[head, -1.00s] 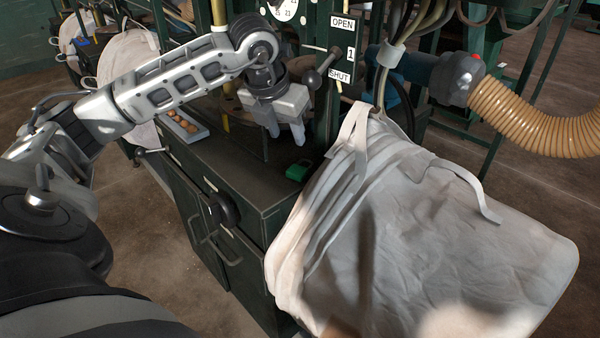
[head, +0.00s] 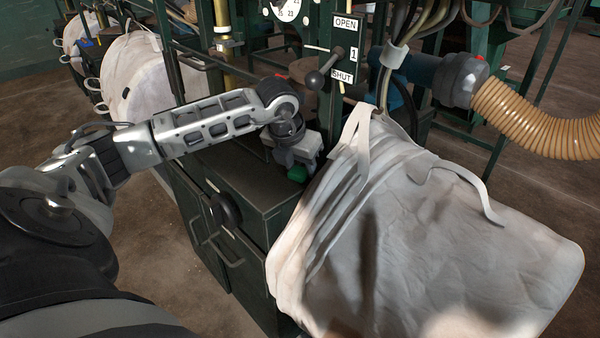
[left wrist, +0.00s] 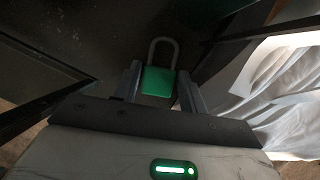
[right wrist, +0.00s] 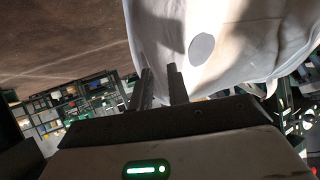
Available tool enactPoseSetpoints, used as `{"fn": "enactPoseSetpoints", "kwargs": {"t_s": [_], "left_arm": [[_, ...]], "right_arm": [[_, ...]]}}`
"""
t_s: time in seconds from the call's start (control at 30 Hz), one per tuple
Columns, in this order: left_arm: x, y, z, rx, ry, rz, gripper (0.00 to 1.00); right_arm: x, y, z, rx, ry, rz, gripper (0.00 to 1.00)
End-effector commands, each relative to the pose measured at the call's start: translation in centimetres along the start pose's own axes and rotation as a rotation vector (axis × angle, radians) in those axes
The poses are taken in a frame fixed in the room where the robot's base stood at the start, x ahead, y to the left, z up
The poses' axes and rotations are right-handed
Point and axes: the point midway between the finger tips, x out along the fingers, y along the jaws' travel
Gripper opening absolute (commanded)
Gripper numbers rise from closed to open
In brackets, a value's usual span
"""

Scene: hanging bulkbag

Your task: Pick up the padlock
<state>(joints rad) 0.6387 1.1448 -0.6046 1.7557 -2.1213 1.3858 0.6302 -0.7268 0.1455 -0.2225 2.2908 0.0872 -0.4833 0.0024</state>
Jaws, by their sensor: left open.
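The padlock has a green body and a grey shackle. In the head view the green padlock (head: 297,174) lies on the dark cabinet top, partly covered by my left gripper (head: 296,160). In the left wrist view the padlock (left wrist: 158,82) sits between the two fingers of my left gripper (left wrist: 160,85), its shackle pointing away from me. The left fingers are apart, one on each side of the green body, with small gaps. My right gripper (right wrist: 160,88) shows in the right wrist view, its two fingers a little apart with nothing seen between them.
A large white bulk bag (head: 430,240) hangs right beside the cabinet (head: 225,180). Above is a lever (head: 323,72) with OPEN and SHUT labels. A ribbed tan hose (head: 535,120) runs at the right. In the right wrist view the bag (right wrist: 220,40) is close ahead.

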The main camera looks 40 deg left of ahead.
Motion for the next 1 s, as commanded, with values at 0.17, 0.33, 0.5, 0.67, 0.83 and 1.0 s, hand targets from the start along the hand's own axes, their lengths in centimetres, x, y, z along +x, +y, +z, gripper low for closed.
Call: {"fn": "enactPoseSetpoints", "kwargs": {"t_s": [0.17, 0.33, 0.5, 0.67, 0.83, 1.0], "left_arm": [[0.0, 0.0, 0.0, 0.0, 0.001, 0.0, 0.17], [-0.1, 0.0, 0.0, 0.0, 0.0, 0.0, 0.08], [-0.2, 0.0, 0.1, 0.0, -0.001, 0.0, 0.08], [-1.0, 0.0, 0.5, -0.001, -0.002, 0.0, 0.08], [-3.3, 0.0, 1.4, 0.0, -0.004, 0.0, 0.08], [-6.8, -1.3, 0.4, 0.004, -0.005, 0.0, 0.08]], "right_arm": [[-0.1, 0.0, 0.1, -0.002, -0.001, -0.001, 0.17], [-0.1, 0.0, 0.0, -0.004, -0.001, -0.001, 0.17], [-0.1, 0.0, 0.0, -0.004, -0.001, -0.001, 0.17], [-0.1, 0.0, 0.0, -0.004, -0.001, -0.001, 0.17], [-0.1, 0.0, -0.2, -0.004, 0.0, -0.001, 0.17], [-0.1, 0.0, -0.5, -0.004, 0.004, -0.001, 0.17]]}}
